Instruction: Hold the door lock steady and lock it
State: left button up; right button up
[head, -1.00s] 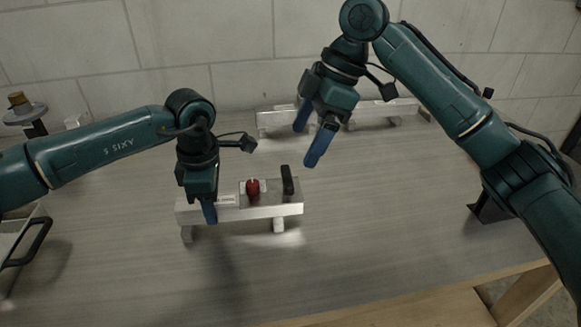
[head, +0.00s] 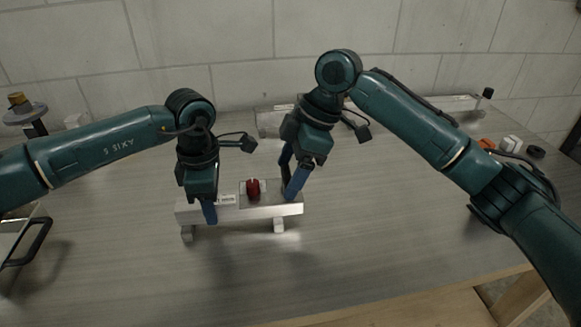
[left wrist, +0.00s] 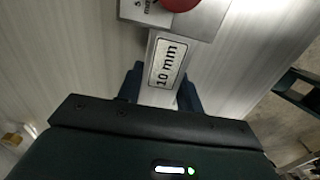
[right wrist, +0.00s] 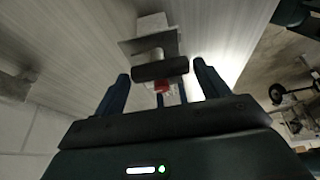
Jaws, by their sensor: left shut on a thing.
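The door lock is a silver aluminium rail (head: 262,212) on short feet, with a red knob (head: 253,188) on top and a "10 mm" label (left wrist: 167,63). My left gripper (head: 209,210) points down and is shut on the rail's left end, beside the label. My right gripper (head: 289,182) is at the rail's right end. In the right wrist view its fingers are open on either side of the black handle (right wrist: 160,70), with gaps visible. The red knob also shows behind the handle there (right wrist: 161,87). In the head view the right gripper mostly hides the handle.
Another aluminium rail (head: 268,122) lies further back on the grey table (head: 390,230), near the block wall. Small orange, white and black parts (head: 508,144) lie at the right. A black-handled item (head: 28,243) is at the left. The table front is clear.

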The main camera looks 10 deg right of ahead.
jog(key=c, duration=0.6)
jog(key=shift+c, duration=0.3)
jog(key=m+t, duration=0.1)
jog(key=m, duration=0.2)
jog(key=shift+s+m+h, duration=0.1)
jog(key=shift+m+h, duration=0.2)
jog(key=shift+m, duration=0.1)
jog(key=m+t, duration=0.1)
jog(key=m, duration=0.2)
jog(key=shift+m+t, duration=0.3)
jog(key=shift+t, duration=0.1)
jog(key=m+h, duration=0.1)
jog(key=m, duration=0.1)
jog(key=m+t+h, duration=0.1)
jog(key=m, duration=0.2)
jog(key=shift+s+a+m, duration=0.15)
jog(key=shift+a+m, duration=0.05)
jog(key=shift+m, duration=0.1)
jog(key=shift+m+t+h, duration=0.3)
jog(key=shift+m+h, duration=0.8)
jog(key=shift+m, duration=1.4)
